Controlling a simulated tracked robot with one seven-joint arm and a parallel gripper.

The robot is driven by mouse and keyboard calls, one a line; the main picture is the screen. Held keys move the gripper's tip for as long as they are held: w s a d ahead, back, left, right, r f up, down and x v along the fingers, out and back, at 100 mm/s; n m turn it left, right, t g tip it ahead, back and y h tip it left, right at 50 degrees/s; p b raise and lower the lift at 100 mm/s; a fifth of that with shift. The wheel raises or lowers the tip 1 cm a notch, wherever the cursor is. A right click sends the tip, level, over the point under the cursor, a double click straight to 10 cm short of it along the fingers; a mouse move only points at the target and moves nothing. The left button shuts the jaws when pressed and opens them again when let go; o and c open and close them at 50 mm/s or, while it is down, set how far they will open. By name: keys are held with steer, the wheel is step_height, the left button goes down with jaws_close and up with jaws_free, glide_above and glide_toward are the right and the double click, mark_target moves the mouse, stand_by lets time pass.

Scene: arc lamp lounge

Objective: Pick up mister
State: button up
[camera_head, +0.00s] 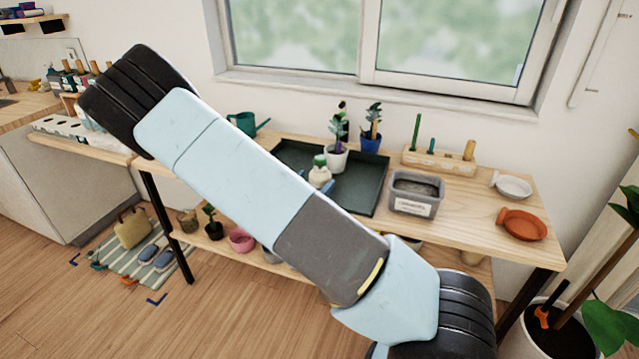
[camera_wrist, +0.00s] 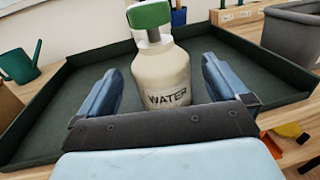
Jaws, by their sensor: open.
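The mister is a cream bottle with a green top and the word WATER on its front. In the wrist view the mister (camera_wrist: 162,78) stands upright on the dark green tray (camera_wrist: 45,112). My gripper (camera_wrist: 160,82) is open, with one blue finger on each side of the bottle. I cannot tell whether either finger touches it. In the head view the mister (camera_head: 319,172) shows just above my arm, which hides its lower part. The tray (camera_head: 372,196) lies on the wooden bench.
A teal watering can (camera_head: 243,122) stands left of the tray. The window is behind.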

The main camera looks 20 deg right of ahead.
steer(key=shift+f+x, duration=0.1)
steer(key=shift+x, duration=1.4)
steer(key=shift+f+x, duration=0.15)
steer(key=shift+x, duration=1.35)
steer(key=shift+c, duration=0.3)
steer(key=c, duration=1.2)
